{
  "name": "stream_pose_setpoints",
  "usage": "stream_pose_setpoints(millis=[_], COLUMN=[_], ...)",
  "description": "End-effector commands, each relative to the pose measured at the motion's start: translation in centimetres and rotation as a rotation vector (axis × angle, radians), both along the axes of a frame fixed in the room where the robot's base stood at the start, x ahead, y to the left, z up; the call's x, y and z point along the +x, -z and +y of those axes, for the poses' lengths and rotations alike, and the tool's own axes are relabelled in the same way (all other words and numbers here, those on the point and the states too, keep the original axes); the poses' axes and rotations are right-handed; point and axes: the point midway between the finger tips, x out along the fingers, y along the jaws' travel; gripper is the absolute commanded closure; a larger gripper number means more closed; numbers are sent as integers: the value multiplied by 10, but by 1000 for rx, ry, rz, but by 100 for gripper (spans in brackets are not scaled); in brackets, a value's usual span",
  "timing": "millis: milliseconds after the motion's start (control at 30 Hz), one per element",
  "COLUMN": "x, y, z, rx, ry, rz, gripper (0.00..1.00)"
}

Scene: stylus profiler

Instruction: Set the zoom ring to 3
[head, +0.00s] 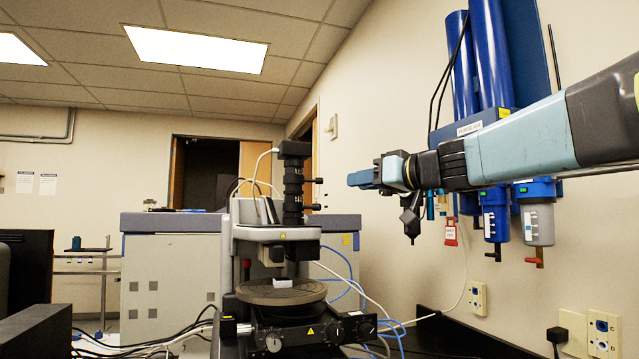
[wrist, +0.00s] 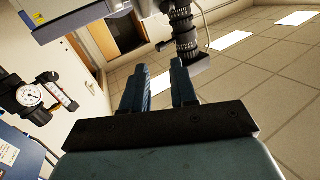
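The black zoom lens tube (head: 293,193) stands upright above the profiler's white head, with several ribbed rings and small knobs on its right side. I cannot tell which band is the zoom ring, and no marks on it are readable. The tube also shows tilted at the top of the wrist view (wrist: 184,30). My gripper (head: 351,179) is to the right of the tube, at about its height and apart from it, pointing left. In the wrist view my gripper (wrist: 158,68) has its two blue fingers apart with nothing between them.
The round stage (head: 255,292) with a small white block lies below the lens. Blue filter canisters (head: 492,215) and a red tag (head: 451,232) are on the wall behind my arm. Cables hang near the profiler. The air between gripper and tube looks clear.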

Motion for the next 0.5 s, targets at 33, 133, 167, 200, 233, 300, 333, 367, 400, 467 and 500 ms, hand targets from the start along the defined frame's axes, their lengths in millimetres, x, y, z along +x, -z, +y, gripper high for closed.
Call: stream_pose_setpoints(millis=[33, 133, 167, 200, 233, 300, 333, 367, 400, 467, 500], x=[3, 8, 10, 13, 15, 21, 25, 29, 34, 42, 47], y=[-5, -11, -12, -12, -12, -11, -11, -11, -11, -11, -11], z=[0, 1, 2, 4, 6, 12, 15, 18, 22, 30, 35], rx=[7, 13, 14, 14, 14, 13, 14, 13, 14, 14, 14], ry=[2, 5, 4, 4, 4, 3, 3, 3, 4, 3, 3], rz=[-15, -33, -36, -36, -36, -35, -34, -33, -34, -33, -33], gripper=[73, 73, 73, 73, 73, 73, 73, 73, 73, 73, 73])
